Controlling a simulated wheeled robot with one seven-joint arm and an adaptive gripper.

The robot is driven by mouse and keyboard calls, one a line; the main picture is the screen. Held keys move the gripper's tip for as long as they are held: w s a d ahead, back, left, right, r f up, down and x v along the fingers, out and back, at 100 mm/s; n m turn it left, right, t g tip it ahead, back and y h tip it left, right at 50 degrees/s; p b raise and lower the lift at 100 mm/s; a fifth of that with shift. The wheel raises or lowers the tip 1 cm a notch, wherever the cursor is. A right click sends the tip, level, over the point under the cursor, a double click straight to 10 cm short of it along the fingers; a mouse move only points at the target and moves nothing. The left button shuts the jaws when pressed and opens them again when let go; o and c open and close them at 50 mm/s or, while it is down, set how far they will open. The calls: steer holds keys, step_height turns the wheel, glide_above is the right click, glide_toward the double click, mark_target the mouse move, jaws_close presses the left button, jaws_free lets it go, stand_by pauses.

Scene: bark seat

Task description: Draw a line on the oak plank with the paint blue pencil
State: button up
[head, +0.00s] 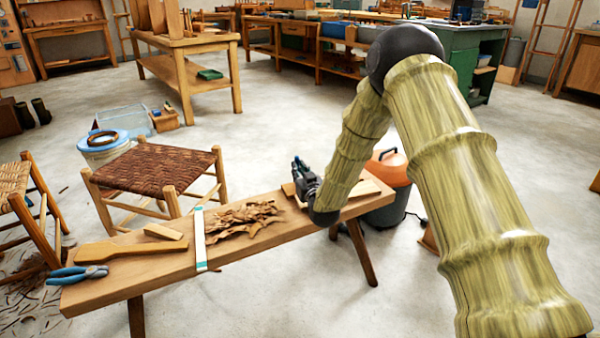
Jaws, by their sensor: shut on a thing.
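My gripper (304,182) is at the far right part of the long bench, low over its top and partly hidden by my own arm. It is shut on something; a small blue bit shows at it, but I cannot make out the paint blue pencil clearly. A pale flat board (365,188), which looks like the oak plank, lies on the bench at the gripper, its middle hidden behind my arm. I cannot tell whether the held thing touches the board, and no drawn line can be seen on it.
The bench (240,238) also bears bark scraps (243,219), a white strip (200,240), a paddle-shaped wooden piece (130,250), a small wooden block (163,231) and blue-handled pliers (77,274). A woven stool (155,168) stands behind it. An orange-topped bucket (391,170) stands behind my arm.

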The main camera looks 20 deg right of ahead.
steer(key=shift+w+f, duration=0.1)
steer(key=shift+w, duration=0.15)
stand_by(0.3)
step_height(320, 180, up, 6)
steer(key=p, duration=0.4)
stand_by(0.3)
steer(key=shift+a, duration=0.1)
stand_by(0.4)
